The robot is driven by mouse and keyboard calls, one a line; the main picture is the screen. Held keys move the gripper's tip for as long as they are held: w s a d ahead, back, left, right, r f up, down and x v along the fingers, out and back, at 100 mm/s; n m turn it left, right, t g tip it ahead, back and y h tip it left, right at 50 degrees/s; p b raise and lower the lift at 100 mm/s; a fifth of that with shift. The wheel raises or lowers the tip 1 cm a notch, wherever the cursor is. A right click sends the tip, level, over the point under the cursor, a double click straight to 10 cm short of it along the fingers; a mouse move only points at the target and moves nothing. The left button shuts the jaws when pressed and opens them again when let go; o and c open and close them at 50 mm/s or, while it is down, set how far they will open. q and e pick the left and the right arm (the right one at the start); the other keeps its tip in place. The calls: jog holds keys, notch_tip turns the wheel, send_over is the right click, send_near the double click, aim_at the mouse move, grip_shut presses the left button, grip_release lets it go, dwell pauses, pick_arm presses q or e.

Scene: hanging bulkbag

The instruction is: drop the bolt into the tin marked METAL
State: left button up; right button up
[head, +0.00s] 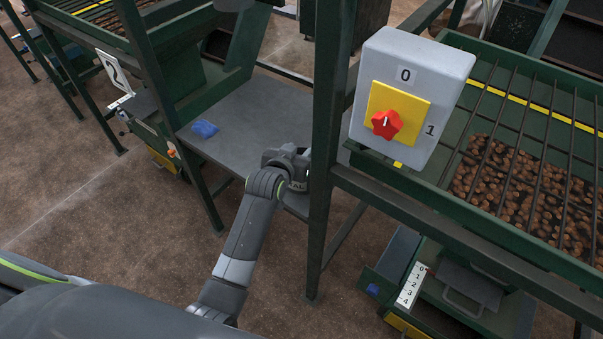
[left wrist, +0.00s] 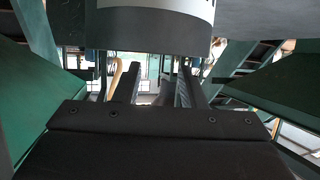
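My left gripper (left wrist: 160,88) shows in the left wrist view with its two dark fingers apart and background visible between them. I make out no bolt between them. In the head view my left arm reaches up to the grey table, and the gripper (head: 290,162) is over its right part, close to the green post. The bolt and my right gripper are not in view.
A green post (head: 330,130) stands right beside the gripper. A grey switch box (head: 412,95) with a red knob hangs right of it. A barred hopper (head: 530,150) is at right.

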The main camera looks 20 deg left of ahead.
pick_arm(q)
jog(key=shift+s+r+p, duration=0.2)
jog(key=shift+p, duration=0.15)
jog(key=p+v, duration=1.1)
jog(key=v, duration=0.6)
jog(key=shift+p, duration=0.35)
jog(key=shift+f, duration=0.2)
